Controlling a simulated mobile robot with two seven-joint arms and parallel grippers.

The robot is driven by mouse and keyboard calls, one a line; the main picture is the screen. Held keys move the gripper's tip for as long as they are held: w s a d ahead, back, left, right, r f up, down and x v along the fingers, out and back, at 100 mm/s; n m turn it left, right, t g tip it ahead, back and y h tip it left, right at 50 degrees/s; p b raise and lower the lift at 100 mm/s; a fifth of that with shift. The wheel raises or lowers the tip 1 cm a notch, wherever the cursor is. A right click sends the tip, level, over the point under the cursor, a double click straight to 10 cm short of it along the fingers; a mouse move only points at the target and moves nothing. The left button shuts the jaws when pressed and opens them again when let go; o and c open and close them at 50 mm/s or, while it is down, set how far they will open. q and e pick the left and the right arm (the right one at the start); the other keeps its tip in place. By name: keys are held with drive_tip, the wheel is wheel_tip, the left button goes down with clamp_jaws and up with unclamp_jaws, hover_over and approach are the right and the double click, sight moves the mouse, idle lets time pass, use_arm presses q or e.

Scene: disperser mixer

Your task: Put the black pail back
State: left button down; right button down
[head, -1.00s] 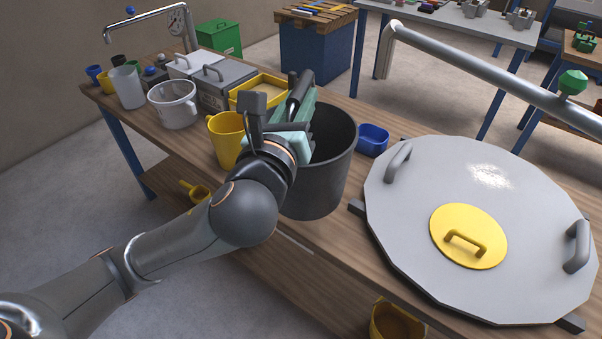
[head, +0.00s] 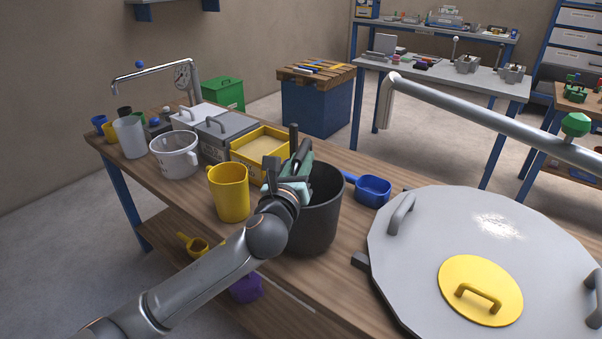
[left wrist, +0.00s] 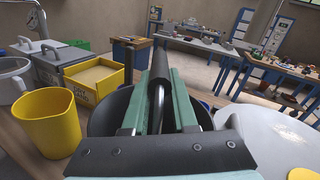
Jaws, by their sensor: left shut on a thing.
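The black pail (head: 318,222) is upright at the wooden bench, between a yellow jug (head: 230,194) and a big round grey lid (head: 425,255). I cannot tell whether its base touches the bench top. My left gripper (head: 291,178) is over the pail's left side, shut on its handle. In the left wrist view the teal fingers of my left gripper (left wrist: 160,100) close around a dark bar, with the pail's dark rim (left wrist: 104,112) below and behind them. My arm hides part of the pail's left side. My right gripper is not in view.
A blue scoop (head: 373,190) lies behind the pail's right. A yellow sand box (head: 240,160), white bucket (head: 174,156) and grey box (head: 225,138) stand behind the jug. A metal pipe (head: 480,115) crosses above the lid. Bare bench (head: 335,275) shows in front.

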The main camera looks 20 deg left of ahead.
use_arm(q)
wheel_tip(320, 180, down, 2)
drive_tip(key=shift+f, duration=0.1)
drive_tip(key=c, duration=0.7)
unclamp_jaws()
